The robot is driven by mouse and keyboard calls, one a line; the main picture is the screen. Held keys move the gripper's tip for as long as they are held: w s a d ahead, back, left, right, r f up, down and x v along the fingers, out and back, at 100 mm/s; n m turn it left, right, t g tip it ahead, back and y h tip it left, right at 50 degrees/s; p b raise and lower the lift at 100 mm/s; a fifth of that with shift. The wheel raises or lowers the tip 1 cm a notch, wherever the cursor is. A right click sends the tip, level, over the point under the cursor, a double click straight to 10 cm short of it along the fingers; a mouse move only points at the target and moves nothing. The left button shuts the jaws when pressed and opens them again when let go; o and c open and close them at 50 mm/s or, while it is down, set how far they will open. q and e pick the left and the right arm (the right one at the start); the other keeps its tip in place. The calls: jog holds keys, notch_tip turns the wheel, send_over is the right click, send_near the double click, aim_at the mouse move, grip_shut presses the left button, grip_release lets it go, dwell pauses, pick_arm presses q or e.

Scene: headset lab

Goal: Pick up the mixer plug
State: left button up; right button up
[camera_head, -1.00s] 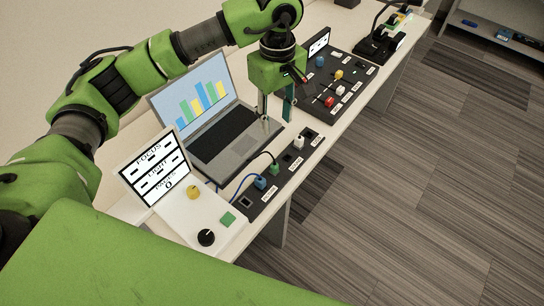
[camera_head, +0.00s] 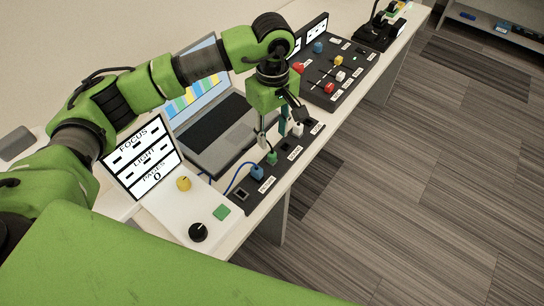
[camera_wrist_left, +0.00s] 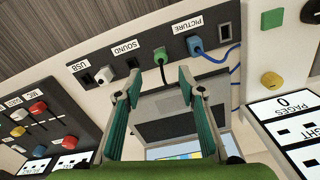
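A black socket strip (camera_head: 254,207) runs along the table's front edge, with labels PICTURE, SOUND and USB in the left wrist view (camera_wrist_left: 216,38). A green plug (camera_head: 272,158) with a black cable stands on it; it also shows in the left wrist view (camera_wrist_left: 160,55). I cannot tell for sure which plug is the mixer's. A blue plug (camera_head: 257,172) with a blue cable and a white plug (camera_head: 298,130) stand to either side. My left gripper (camera_head: 272,137) is open and empty; in its wrist view (camera_wrist_left: 159,84) the green plug shows between and beyond the fingertips.
An open laptop (camera_head: 208,128) lies behind the strip. The mixer panel (camera_head: 322,95) with coloured knobs is further along the table. A white console (camera_head: 180,218) with a FOCUS, LIGHT, PAGES screen (camera_head: 143,160) stands nearer. The floor (camera_head: 400,210) in front is clear.

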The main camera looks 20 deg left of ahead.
aim_at(273, 153)
pick_arm(q)
notch_tip(273, 153, down, 3)
jog(key=shift+f, duration=0.15)
jog(key=shift+s+f+p, duration=0.1)
jog(key=shift+f+p, duration=0.4)
jog(key=shift+f, duration=0.1)
notch_tip(273, 153, down, 4)
jog(key=shift+r+p, duration=0.2)
jog(key=shift+p, duration=0.35)
jog(key=shift+d+f, duration=0.1)
jog(key=shift+f, duration=0.25)
jog(key=c, duration=0.9)
